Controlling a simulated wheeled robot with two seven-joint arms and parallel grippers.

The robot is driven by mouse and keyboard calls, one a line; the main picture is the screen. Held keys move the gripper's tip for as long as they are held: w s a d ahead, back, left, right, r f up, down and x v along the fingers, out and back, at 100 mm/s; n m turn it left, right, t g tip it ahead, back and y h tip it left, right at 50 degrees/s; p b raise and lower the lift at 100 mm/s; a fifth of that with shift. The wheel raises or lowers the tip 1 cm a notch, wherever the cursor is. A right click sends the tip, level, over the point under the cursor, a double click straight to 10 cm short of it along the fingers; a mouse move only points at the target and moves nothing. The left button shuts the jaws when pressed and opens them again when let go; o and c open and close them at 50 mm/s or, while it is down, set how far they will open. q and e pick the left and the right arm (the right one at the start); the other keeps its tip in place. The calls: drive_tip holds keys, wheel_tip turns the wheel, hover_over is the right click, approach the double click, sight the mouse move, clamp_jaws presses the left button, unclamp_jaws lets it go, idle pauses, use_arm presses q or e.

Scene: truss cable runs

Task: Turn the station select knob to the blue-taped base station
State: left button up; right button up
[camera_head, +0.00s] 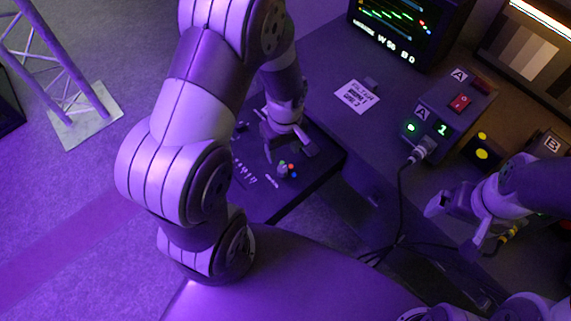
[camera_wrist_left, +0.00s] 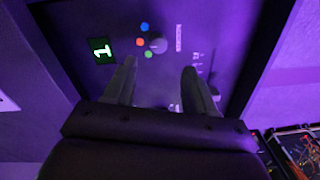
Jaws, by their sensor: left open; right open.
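The station select knob (camera_wrist_left: 158,45) is a small grey round knob on a dark panel (camera_wrist_left: 180,20) in the left wrist view. Blue, red and green dots sit beside it, and a lit green display (camera_wrist_left: 101,49) reads 1. In the head view the knob (camera_head: 283,170) and its dots show on the dark panel. My left gripper (camera_head: 288,151) is open and empty just above the knob; its fingertips also show in the left wrist view (camera_wrist_left: 160,68), apart from the knob. Which dot the knob points to is unclear. My right gripper (camera_head: 458,218) is open and empty at the right. I cannot make out blue tape.
A box labelled A (camera_head: 437,118) shows a green light and a 1, with a cable running down from it. A monitor (camera_head: 410,28), a white note (camera_head: 357,96) and a box labelled B (camera_head: 549,146) stand nearby. A metal truss (camera_head: 60,75) stands at the left.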

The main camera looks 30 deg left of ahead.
sight(283, 168)
use_arm(q)
wheel_tip(283, 168, down, 9)
drive_tip(key=shift+b, duration=0.45)
clamp_jaws()
